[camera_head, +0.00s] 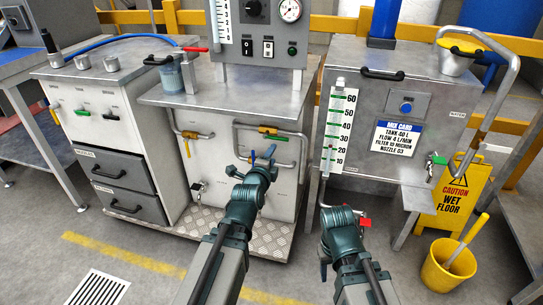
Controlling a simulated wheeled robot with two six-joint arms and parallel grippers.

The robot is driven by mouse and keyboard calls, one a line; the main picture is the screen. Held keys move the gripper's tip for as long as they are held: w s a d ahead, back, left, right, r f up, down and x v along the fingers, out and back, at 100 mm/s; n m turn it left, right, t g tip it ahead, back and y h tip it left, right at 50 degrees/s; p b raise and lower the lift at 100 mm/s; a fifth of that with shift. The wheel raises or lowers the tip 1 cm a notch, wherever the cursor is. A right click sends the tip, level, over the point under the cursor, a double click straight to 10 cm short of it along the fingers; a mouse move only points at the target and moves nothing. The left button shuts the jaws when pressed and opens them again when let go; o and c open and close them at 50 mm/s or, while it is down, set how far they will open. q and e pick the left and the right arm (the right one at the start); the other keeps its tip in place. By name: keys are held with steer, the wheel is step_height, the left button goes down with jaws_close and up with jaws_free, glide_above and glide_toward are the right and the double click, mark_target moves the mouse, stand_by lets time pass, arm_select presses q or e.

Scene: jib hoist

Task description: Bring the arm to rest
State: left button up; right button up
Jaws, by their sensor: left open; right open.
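My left arm reaches up from the bottom middle. Its gripper (262,164) is open, in front of the steel cabinet with the bent pipe (298,151). Nothing shows held in it, and I cannot tell whether it touches the pipework. My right arm comes up from the bottom, and its wrist end (341,218) is below the grey mix tank (345,100). Its fingers are mostly hidden behind the wrist. A red-handled part (364,222) shows just beside it.
A yellow wet-floor sign (449,195) and yellow bucket (437,277) stand at right. A drawer cabinet (78,140) is at left. A thick blue post (384,20) rises behind the tank. Open floor (165,285) lies at lower left.

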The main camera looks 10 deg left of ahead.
arm_select(q)
steer(key=s+d+f+n+g+h, duration=0.1)
steer(key=s+d+f+n+g, duration=0.25)
steer(key=d+f, duration=0.2)
steer(key=s+d+f+n+g, duration=0.3)
steer(key=s+d+f+g, duration=0.15)
steer(key=f, duration=0.25)
steer(key=s+f+n+g+y, duration=0.1)
steer(key=s+f+n+g, duration=0.25)
steer(key=s, duration=0.45)
steer(key=s+f+n+g+y, duration=0.2)
steer(key=s+n+g, duration=0.2)
steer(key=s, duration=0.4)
step_height(320, 180, up, 38)
steer(key=p, duration=3.7)
steer(key=shift+s+d+f+n, duration=0.2)
steer(key=shift+s+d+n, duration=0.05)
steer(key=shift+d+n, duration=0.2)
steer(key=shift+g, duration=0.25)
steer(key=shift+c, duration=0.3)
